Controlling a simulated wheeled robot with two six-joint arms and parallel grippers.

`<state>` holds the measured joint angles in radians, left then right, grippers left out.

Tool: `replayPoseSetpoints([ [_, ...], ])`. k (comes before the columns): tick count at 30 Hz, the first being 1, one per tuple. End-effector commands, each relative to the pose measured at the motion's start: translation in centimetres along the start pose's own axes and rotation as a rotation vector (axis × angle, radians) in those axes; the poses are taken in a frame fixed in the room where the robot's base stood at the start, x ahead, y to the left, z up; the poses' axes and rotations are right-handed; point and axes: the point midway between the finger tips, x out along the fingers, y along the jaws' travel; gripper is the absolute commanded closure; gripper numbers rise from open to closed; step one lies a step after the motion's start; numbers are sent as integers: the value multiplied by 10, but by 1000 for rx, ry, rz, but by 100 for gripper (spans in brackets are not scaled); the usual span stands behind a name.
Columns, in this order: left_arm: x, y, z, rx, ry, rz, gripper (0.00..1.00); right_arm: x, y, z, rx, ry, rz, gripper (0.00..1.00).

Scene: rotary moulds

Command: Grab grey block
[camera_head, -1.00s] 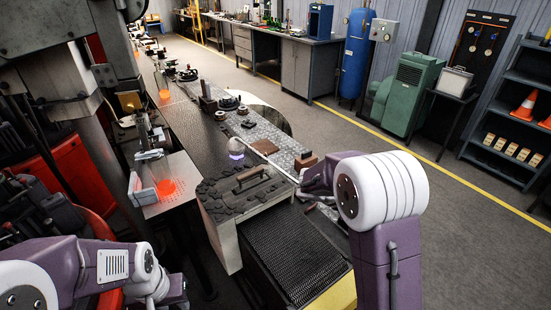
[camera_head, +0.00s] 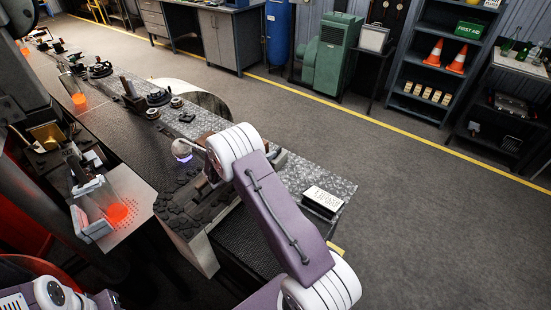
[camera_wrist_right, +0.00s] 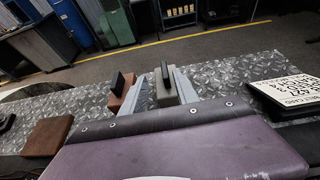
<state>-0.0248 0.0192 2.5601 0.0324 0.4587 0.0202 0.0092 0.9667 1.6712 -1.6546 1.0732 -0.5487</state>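The grey block (camera_wrist_right: 186,88) stands on the diamond-plate strip in the right wrist view, just right of a brown block (camera_wrist_right: 125,95). In the head view the grey block (camera_head: 279,158) peeks out past my right arm. In the head view my right arm hides this gripper. Part of my left arm shows at the lower left, its fingers not clear.
A dark box with a white lettered top (camera_head: 323,199) lies to the right; a flat brown piece (camera_wrist_right: 47,136) lies to the left. The long workbench (camera_head: 130,122) carries a pale globe (camera_head: 182,149) and dark lumps (camera_head: 180,208). Open floor (camera_head: 430,240) lies to the right.

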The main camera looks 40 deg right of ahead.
Motion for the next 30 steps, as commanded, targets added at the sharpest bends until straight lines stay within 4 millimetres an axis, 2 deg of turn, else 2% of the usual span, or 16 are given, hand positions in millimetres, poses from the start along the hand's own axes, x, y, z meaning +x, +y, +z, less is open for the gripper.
replayPoseSetpoints([
  [4, -4, 0, 0, 0, 0, 0, 65, 8, -1, 0, -1, 1, 0, 64],
  [8, -16, 0, -2, 0, 0, 0, 65, 31, -6, -3, -2, 1, -4, 64],
  [12, -18, 0, -2, 0, 0, 0, 65, 51, -6, -6, 1, 1, 0, 64],
  [20, -17, 0, -2, 0, 0, 0, 65, 55, -5, -7, 1, 0, 1, 64],
  [21, -17, 0, -2, 0, 0, 0, 65, 55, -5, -7, 1, 0, 1, 75],
  [24, -17, 0, -2, 0, 0, 0, 65, 55, -5, -7, 1, 0, 1, 100],
  [30, -17, 0, -2, 0, 0, 0, 65, 55, -5, -7, 1, 0, 1, 100],
])
